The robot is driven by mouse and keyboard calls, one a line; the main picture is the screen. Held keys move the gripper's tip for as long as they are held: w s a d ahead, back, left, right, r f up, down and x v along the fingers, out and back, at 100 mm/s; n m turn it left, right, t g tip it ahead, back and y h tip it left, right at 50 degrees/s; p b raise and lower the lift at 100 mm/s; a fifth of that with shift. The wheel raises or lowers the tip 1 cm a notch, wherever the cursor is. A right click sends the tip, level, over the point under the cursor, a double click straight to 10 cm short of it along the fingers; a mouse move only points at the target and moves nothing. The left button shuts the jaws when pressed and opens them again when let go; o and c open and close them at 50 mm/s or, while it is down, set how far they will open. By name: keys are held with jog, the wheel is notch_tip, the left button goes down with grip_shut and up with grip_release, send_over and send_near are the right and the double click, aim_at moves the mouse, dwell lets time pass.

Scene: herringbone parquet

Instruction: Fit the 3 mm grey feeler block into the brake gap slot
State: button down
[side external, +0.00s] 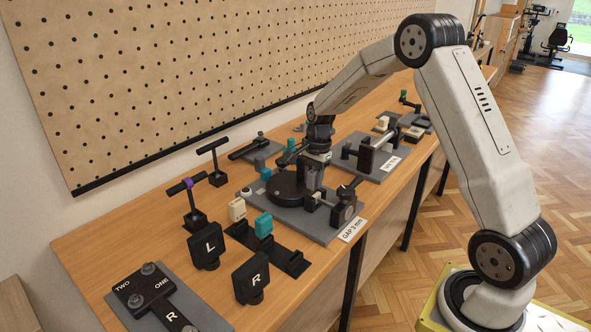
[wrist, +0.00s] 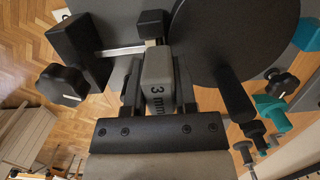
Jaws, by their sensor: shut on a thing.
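The grey feeler block (wrist: 157,72), marked "3 mm", is between my gripper's fingers in the wrist view, and my gripper (wrist: 156,88) is shut on it. Its far end is close to the black brake pad (wrist: 150,22) and the edge of the black disc (wrist: 232,45). The brake gap is between pad and disc; the block hides part of it, and I cannot tell whether the block is inside. In the side view my gripper (side external: 312,188) is low over the grey base plate (side external: 318,228), beside the black disc (side external: 286,187). The "GAP 3 mm" label (side external: 352,230) is at its front edge.
A black rack (side external: 282,257) in front holds a cream block (side external: 237,209) and a teal block (side external: 264,225). A black knob (wrist: 62,84) sits left of the gap. Another fixture (side external: 370,155) stands behind. The pegboard backs the bench.

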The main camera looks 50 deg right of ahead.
jog(key=shift+f, duration=0.55)
jog(key=shift+c, duration=1.6)
grip_release()
jog(key=shift+r, duration=0.15)
jog(key=shift+d+r, duration=0.15)
jog(key=shift+r, duration=1.1)
jog(key=shift+d+r, duration=0.2)
jog(key=shift+r, duration=1.05)
jog(key=shift+d+r, duration=0.15)
jog(key=shift+r, duration=1.1)
jog(key=shift+a, duration=0.1)
jog(key=s+a+f+n+t, duration=0.1)
jog(key=s+a+f+n, duration=0.1)
jog(key=s+a+n, duration=0.6)
jog(key=s+a+f+n+t+h, duration=0.1)
jog(key=s+a+f+n, duration=0.1)
jog(key=s+a+n, duration=0.6)
jog(key=shift+s+a+f+n+t, duration=0.3)
jog(key=shift+s+n, duration=0.2)
jog(key=shift+n, duration=0.5)
